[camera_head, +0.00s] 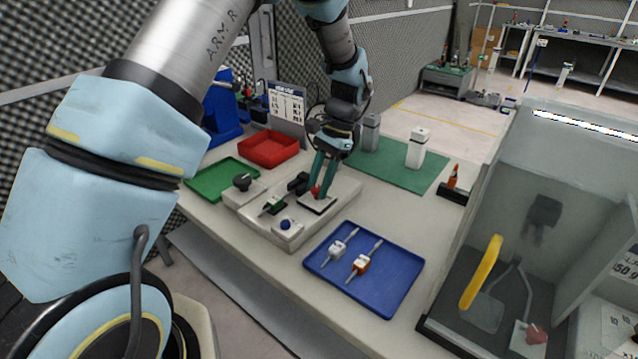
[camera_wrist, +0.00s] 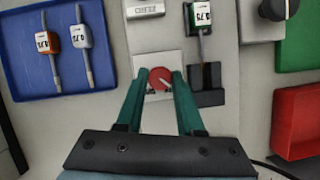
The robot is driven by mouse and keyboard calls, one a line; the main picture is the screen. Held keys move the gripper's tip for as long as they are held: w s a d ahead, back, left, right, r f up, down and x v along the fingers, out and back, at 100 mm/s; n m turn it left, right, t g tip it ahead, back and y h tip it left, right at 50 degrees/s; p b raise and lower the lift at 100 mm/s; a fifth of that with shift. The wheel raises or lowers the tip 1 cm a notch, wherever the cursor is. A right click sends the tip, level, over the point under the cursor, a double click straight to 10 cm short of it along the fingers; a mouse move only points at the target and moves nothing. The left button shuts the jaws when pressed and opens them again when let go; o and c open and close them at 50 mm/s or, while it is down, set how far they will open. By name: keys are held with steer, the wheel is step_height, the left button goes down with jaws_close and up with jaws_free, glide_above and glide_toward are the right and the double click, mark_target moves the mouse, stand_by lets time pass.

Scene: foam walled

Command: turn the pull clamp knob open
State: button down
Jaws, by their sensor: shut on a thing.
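A round red knob (camera_head: 315,191) stands on a pale square plate on the grey fixture base (camera_head: 250,212). It also shows in the wrist view (camera_wrist: 160,78), with a light mark on its top. My gripper (camera_head: 320,187) points down at the knob. Its two green fingers (camera_wrist: 162,82) are shut on the knob, one on each side. The fingers hide the sides of the knob. I cannot tell from the frames how far the knob is turned.
On the base, black blocks (camera_wrist: 207,85) stand close beside the right finger, with a black knob (camera_head: 242,181) and a blue knob (camera_head: 286,224). A blue tray (camera_head: 395,285), green tray (camera_head: 210,186) and red tray (camera_head: 268,148) surround it. A clear-walled box (camera_head: 560,170) stands right.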

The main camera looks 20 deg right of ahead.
steer(key=c, duration=0.5)
jaws_free()
steer(key=shift+c, duration=0.2)
steer(key=b+v, duration=0.3)
steer(key=v, duration=0.7)
steer(key=shift+r, duration=0.4)
steer(key=shift+d, duration=0.15)
steer(key=w+a+n+h, duration=0.25)
steer(key=a+n, duration=0.45)
steer(key=a, duration=1.3)
steer(key=s+a+f+n+t+h, duration=0.1)
steer(key=s+a+n, duration=0.2)
steer(key=a, duration=0.4)
steer(key=s+a+f+n+t+h, duration=0.1)
steer(key=s+a+f+n+t, duration=0.1)
steer(key=s+a, duration=0.3)
steer(key=a+n, duration=0.1)
steer(key=a, duration=0.1)
steer(key=shift+a, duration=0.4)
